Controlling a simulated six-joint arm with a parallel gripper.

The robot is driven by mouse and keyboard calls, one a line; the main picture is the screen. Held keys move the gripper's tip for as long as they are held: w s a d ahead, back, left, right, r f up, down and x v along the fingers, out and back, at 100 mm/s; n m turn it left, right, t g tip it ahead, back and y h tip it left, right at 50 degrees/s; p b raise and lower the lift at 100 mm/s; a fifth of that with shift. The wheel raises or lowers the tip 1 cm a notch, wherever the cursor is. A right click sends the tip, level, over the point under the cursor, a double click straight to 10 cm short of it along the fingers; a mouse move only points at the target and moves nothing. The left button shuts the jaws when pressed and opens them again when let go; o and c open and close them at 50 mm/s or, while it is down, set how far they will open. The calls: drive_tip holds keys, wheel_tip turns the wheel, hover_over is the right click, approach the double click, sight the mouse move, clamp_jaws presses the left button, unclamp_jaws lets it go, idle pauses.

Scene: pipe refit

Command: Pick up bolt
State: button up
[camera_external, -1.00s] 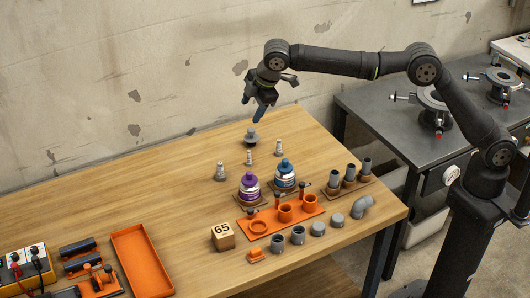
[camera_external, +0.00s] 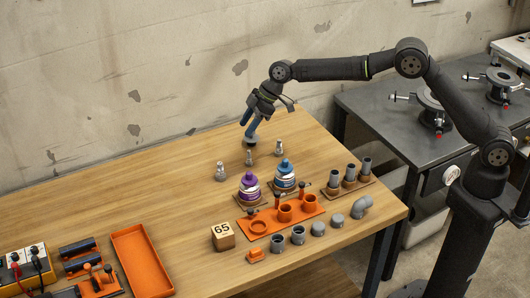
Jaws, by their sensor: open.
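Three small silver bolt-like pieces stand upright on the wooden table: one at left (camera_external: 220,171), one in the middle (camera_external: 249,158) and one at right (camera_external: 278,147). A grey flanged piece (camera_external: 250,143) stands behind the middle one and is mostly hidden by my fingers. My gripper (camera_external: 249,132) is open, pointing down, with its blue-tipped fingers low at this flanged piece. I cannot tell whether they touch it or which of these pieces is the bolt.
In front stand a purple bottle-like part (camera_external: 249,187), a blue one (camera_external: 285,173), an orange fixture (camera_external: 270,226), grey pipe pieces (camera_external: 298,235) and a wooden 65 block (camera_external: 222,237). An orange tray (camera_external: 143,262) lies at left. The table's back left is clear.

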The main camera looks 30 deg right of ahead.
approach(220, 171)
drive_tip(key=f, duration=0.1)
drive_tip(key=shift+w+a+f, duration=0.3)
drive_tip(key=shift+a+f, duration=0.35)
drive_tip(key=shift+f, duration=0.1)
drive_tip(key=shift+w+a+f, duration=0.3)
drive_tip(key=shift+a+f, duration=0.35)
drive_tip(key=shift+f, duration=0.1)
drive_tip(key=shift+w+a+f, duration=0.3)
drive_tip(key=shift+a+f, duration=0.35)
drive_tip(key=shift+f, duration=0.05)
clamp_jaws()
